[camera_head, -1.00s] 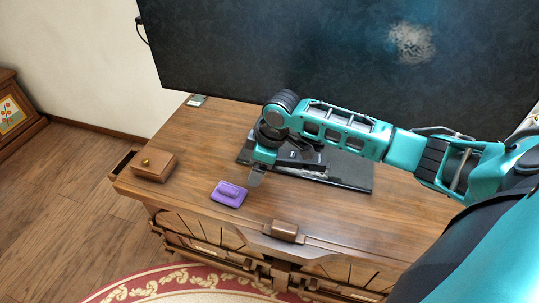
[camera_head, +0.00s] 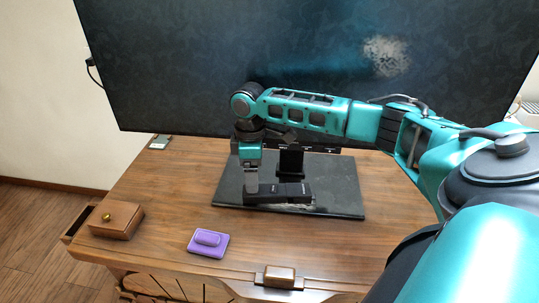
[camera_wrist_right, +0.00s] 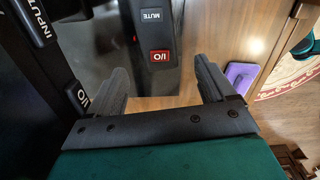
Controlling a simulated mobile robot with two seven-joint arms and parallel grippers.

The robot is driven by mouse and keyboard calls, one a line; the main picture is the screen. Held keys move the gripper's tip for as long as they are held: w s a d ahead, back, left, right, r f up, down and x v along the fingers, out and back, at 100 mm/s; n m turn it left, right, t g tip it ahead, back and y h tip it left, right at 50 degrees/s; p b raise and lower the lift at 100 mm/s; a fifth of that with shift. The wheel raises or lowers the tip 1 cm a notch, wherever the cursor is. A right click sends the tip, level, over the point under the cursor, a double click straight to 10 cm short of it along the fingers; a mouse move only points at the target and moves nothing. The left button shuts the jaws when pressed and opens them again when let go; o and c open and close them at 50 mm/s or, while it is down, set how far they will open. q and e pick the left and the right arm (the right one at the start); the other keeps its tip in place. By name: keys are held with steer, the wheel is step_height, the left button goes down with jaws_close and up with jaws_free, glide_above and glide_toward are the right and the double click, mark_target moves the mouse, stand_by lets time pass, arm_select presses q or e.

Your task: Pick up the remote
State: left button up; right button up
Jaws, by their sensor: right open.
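The remote (camera_head: 285,193) is a dark, long block lying on the flat black TV base. In the right wrist view the remote (camera_wrist_right: 157,32) shows a red I/O button and a MUTE button. My right gripper (camera_head: 251,188) points down at the remote's left end. In the wrist view my right gripper (camera_wrist_right: 160,68) is open, with one finger on either side of the remote's near end and gaps visible. I cannot tell how far down the fingertips reach. My left gripper is not in view.
The TV base (camera_head: 345,188) stands on a wooden cabinet (camera_head: 150,190), under a large TV (camera_head: 200,70) close behind my arm. A purple item (camera_head: 208,242) and a small wooden box (camera_head: 117,218) lie towards the front left. A brown block (camera_head: 280,276) is at the front edge.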

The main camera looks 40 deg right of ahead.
mark_target(277, 193)
step_height(277, 193, down, 5)
steer(key=shift+f+b, duration=0.2)
steer(key=shift+b, duration=0.75)
steer(key=shift+r, duration=0.1)
steer(key=c, duration=1.2)
